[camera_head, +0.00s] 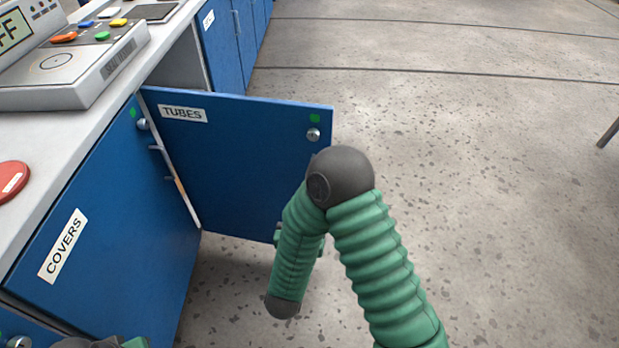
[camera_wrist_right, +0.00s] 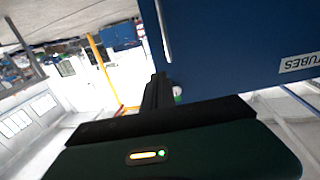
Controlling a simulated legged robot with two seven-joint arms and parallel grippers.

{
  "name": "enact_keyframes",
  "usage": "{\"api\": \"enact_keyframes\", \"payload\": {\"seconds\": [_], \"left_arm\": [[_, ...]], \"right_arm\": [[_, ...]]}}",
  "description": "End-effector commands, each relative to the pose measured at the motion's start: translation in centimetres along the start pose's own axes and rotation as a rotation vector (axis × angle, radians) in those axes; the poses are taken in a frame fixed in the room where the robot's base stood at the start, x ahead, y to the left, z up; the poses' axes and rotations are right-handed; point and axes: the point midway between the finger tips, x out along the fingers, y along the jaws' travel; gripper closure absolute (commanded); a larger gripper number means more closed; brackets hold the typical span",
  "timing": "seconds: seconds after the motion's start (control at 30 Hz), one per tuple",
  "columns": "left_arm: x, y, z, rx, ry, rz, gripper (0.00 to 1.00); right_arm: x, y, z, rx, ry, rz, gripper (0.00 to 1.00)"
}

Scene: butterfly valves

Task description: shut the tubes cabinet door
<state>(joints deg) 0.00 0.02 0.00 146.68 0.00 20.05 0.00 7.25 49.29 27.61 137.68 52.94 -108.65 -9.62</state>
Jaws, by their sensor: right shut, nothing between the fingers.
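The tubes cabinet door (camera_head: 235,155) is blue with a "TUBES" label and stands swung wide open, out over the floor. Its round metal knob (camera_head: 313,135) is near the free upper corner. In the right wrist view, the door (camera_wrist_right: 225,40) fills the upper right, its label at the right edge. My right gripper (camera_wrist_right: 158,88) is shut and empty, its dark fingers close to the door; contact cannot be told. In the head view my right arm bends in front of the door's free edge and hides part of it.
The blue "COVERS" cabinet front (camera_head: 105,220) is at the left under a pale counter (camera_head: 115,80). A grey device (camera_head: 75,60) with coloured buttons and a red disc (camera_head: 12,180) are on the counter. The grey floor (camera_head: 490,180) to the right is mostly clear.

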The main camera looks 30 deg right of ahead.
Motion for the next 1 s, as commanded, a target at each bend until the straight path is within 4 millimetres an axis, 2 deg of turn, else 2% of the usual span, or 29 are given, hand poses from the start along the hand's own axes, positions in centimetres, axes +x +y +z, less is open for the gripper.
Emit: {"api": "enact_keyframes", "payload": {"seconds": [0.17,0.6,0.8,1.0], "left_arm": [[0.4,0.0,0.1,0.000,0.001,0.000,0.64],[3.2,0.0,0.8,0.000,0.000,0.000,0.64],[3.8,0.0,0.9,0.000,0.000,0.000,0.64],[3.7,0.0,0.9,0.000,0.000,0.000,0.64]], "right_arm": [[2.4,0.1,-0.2,0.004,0.003,0.004,1.00],[11.7,0.0,0.0,0.004,0.003,0.001,1.00],[13.7,-0.1,-0.2,0.003,0.002,-0.002,1.00],[13.9,-0.1,-0.3,0.002,0.001,-0.004,1.00]]}}
